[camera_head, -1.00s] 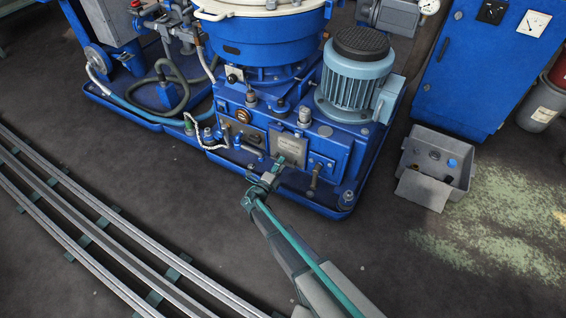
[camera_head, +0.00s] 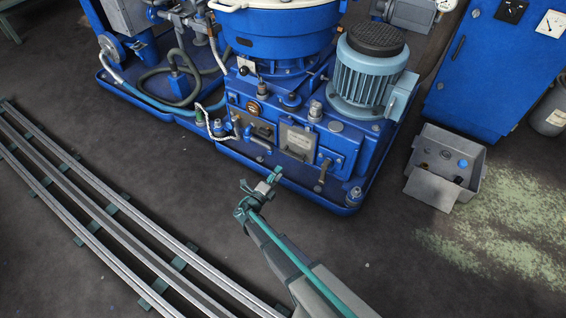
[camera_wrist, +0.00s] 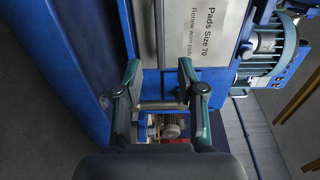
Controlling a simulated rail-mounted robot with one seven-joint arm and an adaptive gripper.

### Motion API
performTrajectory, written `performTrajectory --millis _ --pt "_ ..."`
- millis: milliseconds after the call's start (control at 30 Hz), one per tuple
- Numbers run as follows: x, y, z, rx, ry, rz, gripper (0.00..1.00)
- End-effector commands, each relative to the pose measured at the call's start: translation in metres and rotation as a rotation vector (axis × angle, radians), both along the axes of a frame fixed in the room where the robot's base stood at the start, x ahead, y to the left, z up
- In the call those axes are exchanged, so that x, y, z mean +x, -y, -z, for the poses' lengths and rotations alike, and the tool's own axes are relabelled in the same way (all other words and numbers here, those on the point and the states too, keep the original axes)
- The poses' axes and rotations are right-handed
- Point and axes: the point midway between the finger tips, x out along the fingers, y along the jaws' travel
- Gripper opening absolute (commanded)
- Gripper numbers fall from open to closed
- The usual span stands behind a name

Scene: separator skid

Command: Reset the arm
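My arm reaches up from the bottom of the head view. My gripper (camera_head: 274,176) is just in front of the blue separator skid (camera_head: 262,165), with floor showing around it. In the wrist view my gripper (camera_wrist: 160,68) has its two green-grey fingers well apart, and no held object shows between the tips. Past the fingers, the wrist view shows the skid's blue side (camera_wrist: 80,50) and a pale plate (camera_wrist: 208,35) reading "Pads Size 70, Renew worn pads". The same plate seems to show on the skid front in the head view (camera_head: 297,141).
A grey-blue motor (camera_head: 368,75) stands on the skid. A grey open box (camera_head: 447,165) with small round parts sits on the floor at right, beside a blue cabinet (camera_head: 490,75). Rails (camera_head: 100,215) run along the floor at left. Floor between rails and skid is clear.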

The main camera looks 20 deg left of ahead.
Motion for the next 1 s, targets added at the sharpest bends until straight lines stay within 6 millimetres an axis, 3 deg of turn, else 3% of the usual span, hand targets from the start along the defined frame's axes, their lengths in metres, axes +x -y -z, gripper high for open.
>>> performTrajectory --millis 267,367,467,667,767,867,1000 --pt "0.000 0.001 -0.001 0.090 0.016 0.005 0.40" --pt "-0.001 0.010 -0.001 0.242 0.040 0.045 0.40" --pt "-0.009 0.034 0.003 0.472 0.063 0.145 0.40" --pt "-0.044 0.117 0.011 0.983 0.178 0.472 0.40" --pt "-0.063 0.174 0.013 1.206 0.306 0.691 0.40" --pt "-0.089 0.235 0.014 1.389 0.494 0.931 0.40" --pt "-0.139 0.318 0.010 1.547 0.867 1.287 0.40"
